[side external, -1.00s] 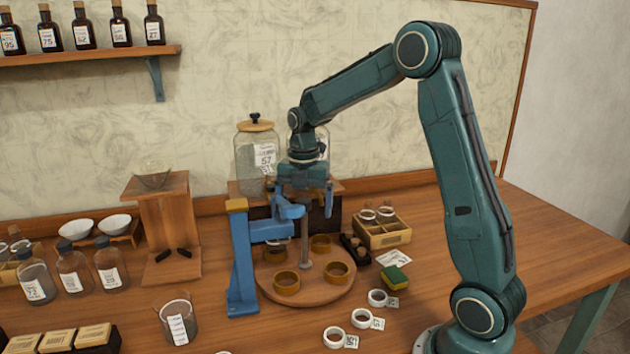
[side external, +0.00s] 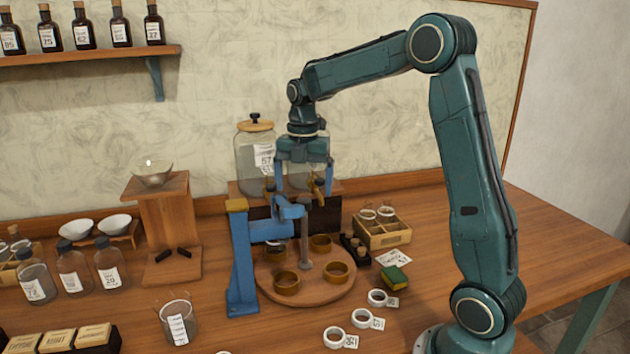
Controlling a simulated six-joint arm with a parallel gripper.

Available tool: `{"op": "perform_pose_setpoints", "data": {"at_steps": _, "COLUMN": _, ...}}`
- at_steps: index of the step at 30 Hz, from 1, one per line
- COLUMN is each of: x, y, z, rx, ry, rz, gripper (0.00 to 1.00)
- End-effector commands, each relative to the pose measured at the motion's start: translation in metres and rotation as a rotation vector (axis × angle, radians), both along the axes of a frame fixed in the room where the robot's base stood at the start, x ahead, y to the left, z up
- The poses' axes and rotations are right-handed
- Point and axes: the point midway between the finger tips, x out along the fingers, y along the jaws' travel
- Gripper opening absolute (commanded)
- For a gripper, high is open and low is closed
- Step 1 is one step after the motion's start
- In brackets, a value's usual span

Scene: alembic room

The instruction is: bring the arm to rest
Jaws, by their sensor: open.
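My gripper (side external: 303,190) points straight down with its two fingers spread apart and nothing seen between them.
A glass jar (side external: 252,160) stands behind my gripper. A wooden crate (side external: 383,235), a green-yellow sponge (side external: 395,278) and white rings (side external: 361,318) lie to the right. A glass beaker (side external: 178,322) stands front left. The air above is free.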

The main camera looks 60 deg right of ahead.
Motion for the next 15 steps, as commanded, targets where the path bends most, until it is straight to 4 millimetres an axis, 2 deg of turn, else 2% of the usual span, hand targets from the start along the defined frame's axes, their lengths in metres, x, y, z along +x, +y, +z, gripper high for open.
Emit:
{"op": "perform_pose_setpoints", "data": {"at_steps": 6, "x": 0.0, "y": 0.0, "z": 0.0118, "rx": 0.0, "ry": 0.0, "rz": 0.0, "gripper": 0.95}}
{"op": "perform_pose_setpoints", "data": {"at_steps": 15, "x": -0.0002, "y": 0.0, "z": 0.0129, "rx": 0.0, "ry": 0.0, "rz": 0.0, "gripper": 0.95}}
